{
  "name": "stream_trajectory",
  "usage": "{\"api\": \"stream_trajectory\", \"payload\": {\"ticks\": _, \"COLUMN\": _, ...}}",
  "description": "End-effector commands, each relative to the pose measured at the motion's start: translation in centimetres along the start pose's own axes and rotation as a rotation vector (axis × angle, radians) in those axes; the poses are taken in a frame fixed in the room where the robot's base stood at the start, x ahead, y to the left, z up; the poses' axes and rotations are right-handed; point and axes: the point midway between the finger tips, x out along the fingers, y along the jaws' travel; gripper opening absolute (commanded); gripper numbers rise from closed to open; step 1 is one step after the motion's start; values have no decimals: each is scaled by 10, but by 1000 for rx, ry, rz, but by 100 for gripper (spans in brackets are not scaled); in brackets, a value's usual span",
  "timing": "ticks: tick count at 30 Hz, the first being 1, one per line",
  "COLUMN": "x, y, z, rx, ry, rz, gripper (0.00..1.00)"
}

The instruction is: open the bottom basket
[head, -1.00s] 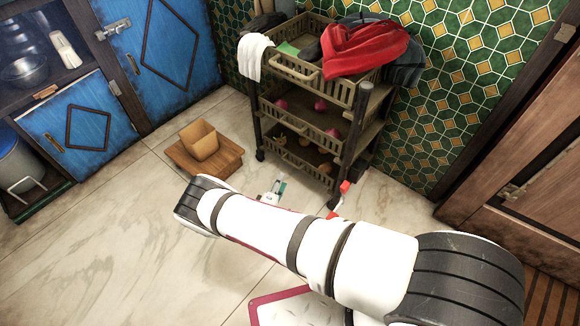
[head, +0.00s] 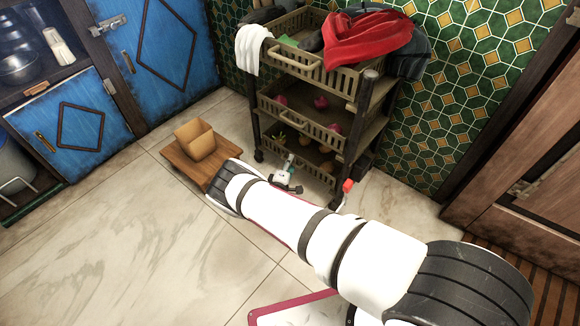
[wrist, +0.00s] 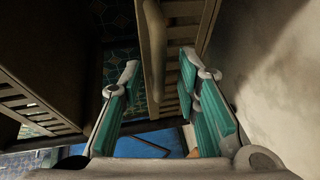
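The bottom basket (head: 312,167) is the lowest of three olive, slatted baskets in a rolling cart in the head view. It holds several brownish and yellowish items. My gripper (head: 290,172) is low in front of this basket, and my arm and wrist hide part of it. In the wrist view my gripper (wrist: 160,62) has its two teal-padded fingers spread wide. A slatted basket front (wrist: 185,12) with a curved handle bar (wrist: 152,45) lies ahead, the bar lined up with the gap between the fingertips. Whether the fingers touch it I cannot tell.
The middle basket (head: 300,122) holds pink items, and the top basket (head: 290,60) bears a red cloth (head: 368,38) and a white cloth (head: 252,48). Tiled floor is clear in front.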

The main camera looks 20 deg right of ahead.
Motion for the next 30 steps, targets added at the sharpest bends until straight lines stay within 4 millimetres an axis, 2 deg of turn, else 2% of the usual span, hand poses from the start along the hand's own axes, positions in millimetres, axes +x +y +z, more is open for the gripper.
{"api": "stream_trajectory", "payload": {"ticks": 4, "x": 9, "y": 0, "z": 0, "rx": 0, "ry": 0, "rz": 0, "gripper": 30}}
{"api": "stream_trajectory", "payload": {"ticks": 12, "x": 10, "y": 1, "z": 0, "rx": 0, "ry": 0, "rz": 0, "gripper": 30}}
{"api": "stream_trajectory", "payload": {"ticks": 13, "x": 10, "y": 1, "z": 0, "rx": 0, "ry": 0, "rz": 0, "gripper": 28}}
{"api": "stream_trajectory", "payload": {"ticks": 15, "x": 10, "y": 1, "z": 0, "rx": 0, "ry": 0, "rz": 0, "gripper": 12}}
{"api": "stream_trajectory", "payload": {"ticks": 17, "x": 10, "y": 1, "z": 0, "rx": 0, "ry": 0, "rz": 0, "gripper": 0}}
{"api": "stream_trajectory", "payload": {"ticks": 26, "x": 8, "y": 0, "z": 0, "rx": 0, "ry": 0, "rz": -1, "gripper": 0}}
{"api": "stream_trajectory", "payload": {"ticks": 30, "x": -6, "y": -1, "z": 0, "rx": 0, "ry": 1, "rz": -1, "gripper": 0}}
